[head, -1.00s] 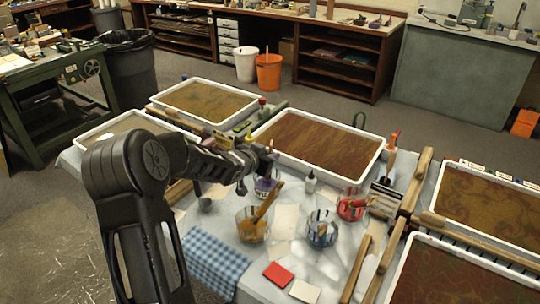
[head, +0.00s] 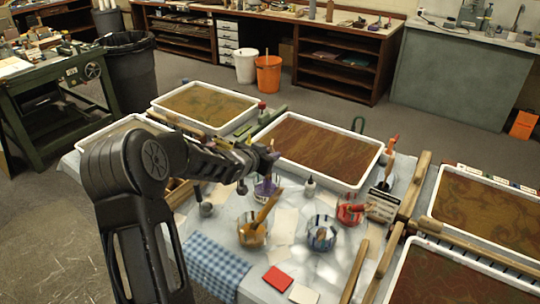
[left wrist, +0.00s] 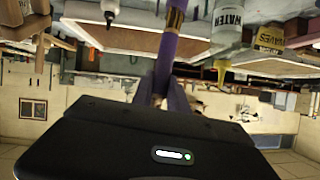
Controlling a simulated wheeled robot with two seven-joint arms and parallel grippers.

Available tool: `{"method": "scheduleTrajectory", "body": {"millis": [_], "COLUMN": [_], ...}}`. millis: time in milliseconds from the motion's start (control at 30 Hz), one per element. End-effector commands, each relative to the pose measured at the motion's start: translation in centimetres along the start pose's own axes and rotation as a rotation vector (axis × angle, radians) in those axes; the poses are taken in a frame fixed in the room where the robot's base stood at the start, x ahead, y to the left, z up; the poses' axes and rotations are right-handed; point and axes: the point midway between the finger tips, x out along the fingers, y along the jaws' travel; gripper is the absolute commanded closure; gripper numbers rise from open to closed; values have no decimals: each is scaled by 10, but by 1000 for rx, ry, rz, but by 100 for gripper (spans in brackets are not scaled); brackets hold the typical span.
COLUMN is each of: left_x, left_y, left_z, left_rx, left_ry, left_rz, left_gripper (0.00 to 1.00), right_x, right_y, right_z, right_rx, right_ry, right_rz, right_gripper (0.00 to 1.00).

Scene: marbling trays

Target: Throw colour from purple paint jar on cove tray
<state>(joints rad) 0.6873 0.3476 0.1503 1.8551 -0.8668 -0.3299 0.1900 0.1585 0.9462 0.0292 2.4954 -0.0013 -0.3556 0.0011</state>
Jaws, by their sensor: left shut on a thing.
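My left gripper (head: 264,156) is shut on a purple brush handle (left wrist: 167,50), which has a gold band in the left wrist view. In the head view it is over the purple paint jar (head: 266,190), which holds purple colour. The brush's lower end is too small to tell whether it is in the jar or just above. Several white-rimmed trays stand on the table: back left (head: 185,121), centre (head: 305,166), right (head: 437,190) and front right (head: 398,271) among them. I cannot tell which is the cove tray. My right gripper is not in view.
Jars of orange (head: 249,236), blue (head: 322,240) and red (head: 349,216) colour stand near the purple one. A small white bottle (head: 310,186) stands before the centre tray. A checked cloth (head: 217,267) and red card (head: 277,278) lie at the front.

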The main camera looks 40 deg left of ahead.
Motion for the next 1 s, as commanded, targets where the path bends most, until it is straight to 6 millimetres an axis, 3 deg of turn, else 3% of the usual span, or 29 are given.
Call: {"method": "scheduleTrajectory", "body": {"millis": [1000], "left_x": [-27], "left_y": [0], "left_z": [-56], "left_rx": [0], "left_ry": [0], "left_rz": [0], "left_gripper": [100], "right_x": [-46], "right_y": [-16], "right_z": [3], "right_rx": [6], "right_ry": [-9], "right_rz": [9], "right_gripper": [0]}}
